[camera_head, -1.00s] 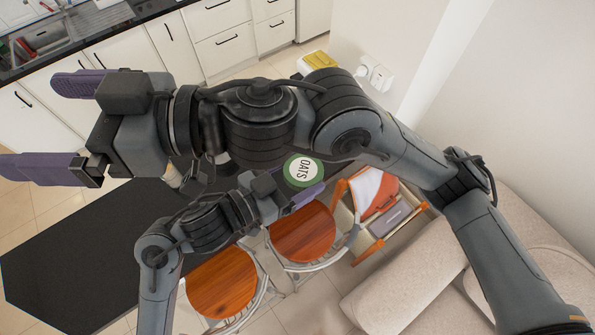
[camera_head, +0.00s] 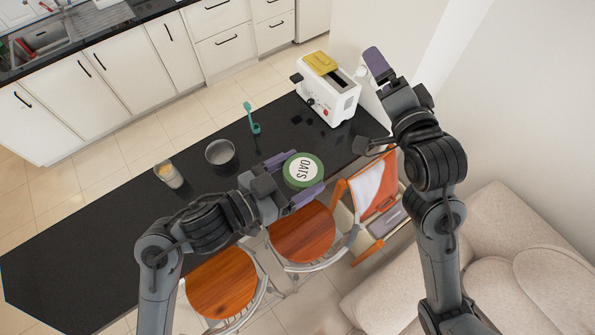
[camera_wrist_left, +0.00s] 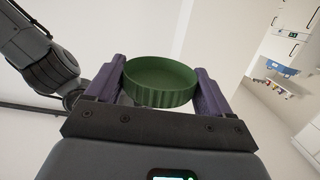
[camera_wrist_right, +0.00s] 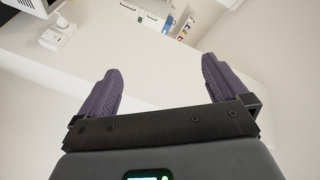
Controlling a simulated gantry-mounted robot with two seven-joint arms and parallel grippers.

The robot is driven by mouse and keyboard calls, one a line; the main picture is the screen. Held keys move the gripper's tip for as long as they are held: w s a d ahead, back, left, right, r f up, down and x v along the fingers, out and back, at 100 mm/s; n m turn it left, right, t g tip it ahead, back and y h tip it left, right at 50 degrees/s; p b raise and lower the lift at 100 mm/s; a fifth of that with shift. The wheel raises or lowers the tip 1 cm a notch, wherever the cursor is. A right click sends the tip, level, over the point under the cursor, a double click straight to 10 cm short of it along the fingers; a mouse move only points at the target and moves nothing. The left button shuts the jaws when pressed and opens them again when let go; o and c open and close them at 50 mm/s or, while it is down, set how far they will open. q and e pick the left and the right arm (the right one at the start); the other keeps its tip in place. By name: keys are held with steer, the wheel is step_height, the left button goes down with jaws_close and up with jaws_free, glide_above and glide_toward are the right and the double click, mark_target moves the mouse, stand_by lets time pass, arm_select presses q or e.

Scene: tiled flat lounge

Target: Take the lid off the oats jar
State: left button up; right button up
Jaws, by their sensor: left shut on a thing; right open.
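The round lid (camera_head: 302,171) is green with a white disc reading OATS. My left gripper (camera_head: 308,171) is shut on it, one finger on each side. The left wrist view shows the lid's ribbed green rim and hollow underside (camera_wrist_left: 160,80), with no jar attached. A small clear jar (camera_head: 168,175) with pale contents stands upright on the dark counter, left of the lid; it shows no lid and looks like the oats jar. My right gripper (camera_wrist_right: 161,68) is open and empty, raised near the toaster and wall at the right.
A metal bowl (camera_head: 221,153), a teal utensil (camera_head: 252,119) and a white toaster (camera_head: 328,95) stand on the dark counter (camera_head: 95,235). Stools with round wooden seats (camera_head: 222,283) line its near side. The counter's left part is clear.

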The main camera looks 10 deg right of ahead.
steer(key=s+f+n+g, duration=0.3)
steer(key=s+f+g, duration=0.15)
steer(key=f, duration=0.65)
steer(key=s+f+n+g, duration=0.3)
steer(key=s+f, duration=0.3)
steer(key=f, duration=0.4)
arm_select(q)
steer(key=shift+f, duration=0.2)
steer(key=a+f+n+t+y, duration=0.2)
steer(key=a+f+n+t, duration=0.15)
steer(key=f, duration=0.55)
steer(key=w+a+f+n+t+y, duration=0.1)
steer(key=w+a+n+t+y, duration=0.2)
steer(key=a, duration=0.4)
steer(key=w+a+f+n+t+y, duration=0.1)
steer(key=a+f+n+y, duration=0.15)
steer(key=a+y, duration=0.4)
steer(key=w+a+f+n+t+y, duration=0.1)
steer(key=w+a+n+t+y, duration=0.2)
steer(key=a, duration=0.5)
steer(key=s+a+f+n+g, duration=0.1)
steer(key=s+f, duration=0.4)
steer(key=shift+a, duration=0.35)
arm_select(e)
steer(key=s+a+f+n+g, duration=0.2)
steer(key=s+f+n+g, duration=0.4)
steer(key=s+f, duration=0.6)
steer(key=s+n, duration=0.1)
steer(key=s, duration=0.3)
steer(key=shift+f, duration=0.2)
